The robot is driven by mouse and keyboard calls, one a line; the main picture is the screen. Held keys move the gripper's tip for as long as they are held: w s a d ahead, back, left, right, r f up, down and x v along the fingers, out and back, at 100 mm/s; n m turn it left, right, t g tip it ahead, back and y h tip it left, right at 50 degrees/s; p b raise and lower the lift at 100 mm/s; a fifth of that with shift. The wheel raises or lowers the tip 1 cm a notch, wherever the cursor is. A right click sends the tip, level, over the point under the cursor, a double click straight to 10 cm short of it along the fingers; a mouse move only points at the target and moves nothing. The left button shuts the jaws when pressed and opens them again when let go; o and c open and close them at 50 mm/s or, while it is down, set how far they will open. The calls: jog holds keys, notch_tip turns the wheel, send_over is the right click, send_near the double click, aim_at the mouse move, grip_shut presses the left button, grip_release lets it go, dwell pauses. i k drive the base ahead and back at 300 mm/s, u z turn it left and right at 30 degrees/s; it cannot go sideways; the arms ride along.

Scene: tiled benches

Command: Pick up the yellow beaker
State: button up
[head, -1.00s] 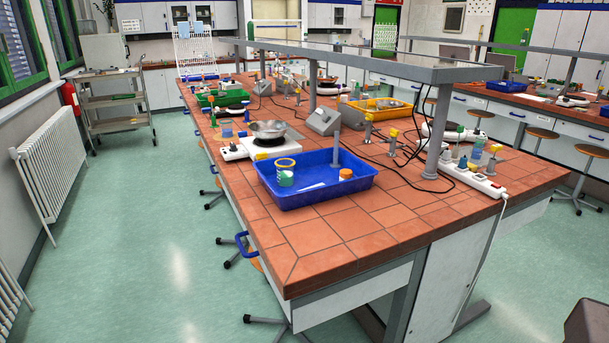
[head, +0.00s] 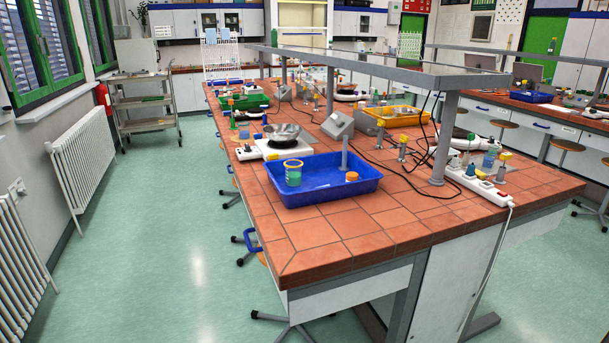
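A clear beaker with a yellow rim and blue-green contents (head: 293,174) stands upright at the left end inside a blue tray (head: 330,199). The tray sits on the near part of the red-tiled bench (head: 345,247). An orange-capped container (head: 352,177) is at the tray's right side. My gripper is not in view.
A hot plate with a metal bowl (head: 283,134) stands behind the tray. A grey overhead shelf (head: 380,65) on posts runs along the bench. A white power strip (head: 478,185) lies at right. Green floor (head: 165,240) is free on the left; stool feet jut out there.

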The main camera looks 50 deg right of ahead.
aim_at(294, 173)
jog(key=u, duration=0.15)
jog(key=i, duration=0.95)
jog(key=z, duration=0.05)
